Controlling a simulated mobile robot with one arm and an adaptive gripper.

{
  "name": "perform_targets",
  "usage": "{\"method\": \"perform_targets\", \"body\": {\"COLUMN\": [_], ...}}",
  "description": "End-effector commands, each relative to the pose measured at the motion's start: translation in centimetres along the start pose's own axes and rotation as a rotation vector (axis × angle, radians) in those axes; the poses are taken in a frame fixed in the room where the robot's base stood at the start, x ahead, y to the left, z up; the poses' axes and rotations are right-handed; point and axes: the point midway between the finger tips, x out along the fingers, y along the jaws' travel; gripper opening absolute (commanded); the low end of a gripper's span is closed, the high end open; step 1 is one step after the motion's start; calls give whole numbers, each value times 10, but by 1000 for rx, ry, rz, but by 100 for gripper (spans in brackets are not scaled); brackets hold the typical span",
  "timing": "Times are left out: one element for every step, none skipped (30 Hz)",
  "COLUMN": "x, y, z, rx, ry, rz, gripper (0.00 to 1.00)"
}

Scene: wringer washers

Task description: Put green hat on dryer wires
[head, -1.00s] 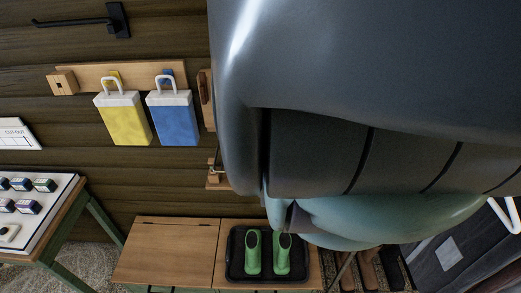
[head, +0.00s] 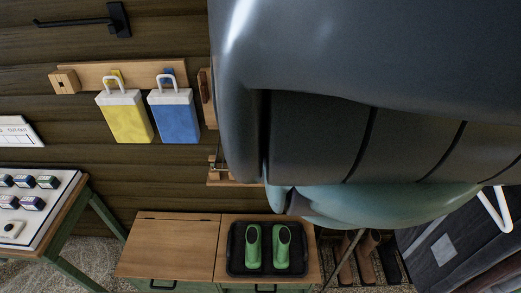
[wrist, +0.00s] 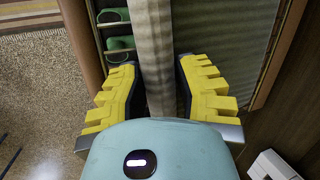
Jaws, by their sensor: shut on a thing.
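My gripper (wrist: 156,92) shows in the wrist view, its yellow ribbed fingers on either side of an upright grey-beige ribbed strip (wrist: 153,45). It is shut on this strip, which runs up out of the picture. I cannot tell whether the strip is part of the green hat. No other hat shows. I make out no dryer wires in either view. In the head view my grey and teal arm covers much of the right side and hides the gripper.
Green boots (head: 253,248) stand in a black tray (head: 240,272) on a wooden cabinet (head: 168,245). Yellow (head: 124,118) and blue (head: 174,118) bags hang on the wall. A table (head: 60,228) stands left; a white bar (head: 497,212) crosses dark cloth at right. Speckled floor (wrist: 40,90) shows left.

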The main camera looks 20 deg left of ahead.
Motion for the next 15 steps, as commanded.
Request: {"method": "perform_targets", "body": {"x": [0,0,0,0,0,0,0,0,1,2,3,2,2,2,2], "y": [0,0,0,0,0,0,0,0,0,0,1,1,0,1,1], "z": [0,0,0,0,0,0,0,0,0,0,0,0,0,0,0], "rx": [0,0,0,0,0,0,0,0,0,0,0,0,0,0,1], "ry": [0,0,0,0,0,0,0,0,0,0,0,0,0,0,0], "rz": [-1,-1,-1,-2,-2,-2,-2,-2,-2,-2,-2,-1,-1,-1,-1], "gripper": [0,0,0,0,0,0,0,0,0,0,0,38,42,45,49]}}
